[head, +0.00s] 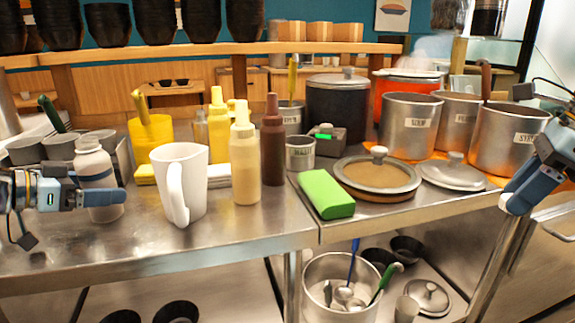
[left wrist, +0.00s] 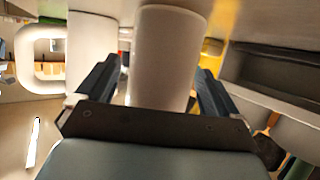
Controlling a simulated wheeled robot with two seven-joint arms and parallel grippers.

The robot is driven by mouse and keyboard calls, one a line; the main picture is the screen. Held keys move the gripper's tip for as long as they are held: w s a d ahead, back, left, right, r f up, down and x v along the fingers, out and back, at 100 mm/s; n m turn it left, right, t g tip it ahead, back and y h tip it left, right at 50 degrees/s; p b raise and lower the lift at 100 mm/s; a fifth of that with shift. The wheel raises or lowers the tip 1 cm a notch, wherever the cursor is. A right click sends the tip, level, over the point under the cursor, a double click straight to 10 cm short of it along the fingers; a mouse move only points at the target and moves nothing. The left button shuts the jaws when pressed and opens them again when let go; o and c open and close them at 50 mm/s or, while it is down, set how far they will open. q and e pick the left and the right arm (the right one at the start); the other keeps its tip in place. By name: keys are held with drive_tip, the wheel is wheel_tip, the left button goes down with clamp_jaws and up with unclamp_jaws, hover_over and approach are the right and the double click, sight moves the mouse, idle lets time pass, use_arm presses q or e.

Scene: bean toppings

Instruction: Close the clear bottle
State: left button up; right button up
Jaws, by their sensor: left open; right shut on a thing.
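A pale, whitish bottle (head: 92,162) with a white top stands at the left of the steel table. My left gripper (head: 114,187) is at its lower body, with open fingers on either side. In the left wrist view the pale bottle body (left wrist: 160,55) stands between the two dark fingers, with some room at each side. Its top is out of that view, and I cannot tell whether it is a separate cap. My right gripper (head: 514,203) is at the far right, pointing down by the table's edge.
A white mug (head: 182,182) stands right of the bottle; its handle (left wrist: 40,55) also shows in the left wrist view. Sauce bottles (head: 244,160), a green box (head: 326,194), lids (head: 377,176) and steel pots (head: 410,127) stand further right. The table's front left is clear.

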use_arm(q)
drive_tip(key=c, duration=1.4)
drive_tip(key=shift+o, duration=0.2)
drive_tip(key=shift+r, duration=0.1)
